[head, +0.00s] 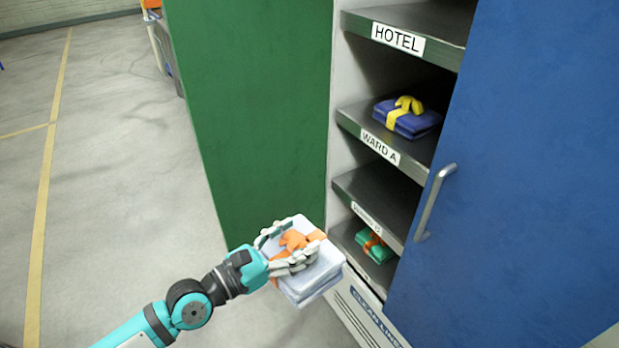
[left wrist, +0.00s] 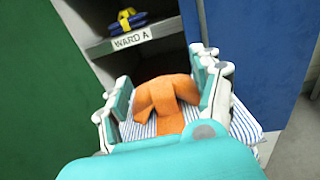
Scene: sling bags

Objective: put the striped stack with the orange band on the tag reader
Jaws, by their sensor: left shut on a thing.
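The striped stack (head: 312,283) is a pale blue-and-white folded bundle with an orange band and bow. My left gripper (head: 291,247) is shut on it by the orange bow (head: 297,240) and holds it in front of the open cabinet. In the left wrist view the fingers stand on either side of the orange bow (left wrist: 166,95), with the striped cloth (left wrist: 243,128) below. My right gripper is not in view. I see no tag reader in either view.
The cabinet has a green door (head: 250,110) and a blue door (head: 510,170) with a metal handle (head: 434,203). A blue stack with a yellow band (head: 408,118) lies on the WARD A shelf; a green stack (head: 372,247) lies lower. Open floor (head: 120,160) is at left.

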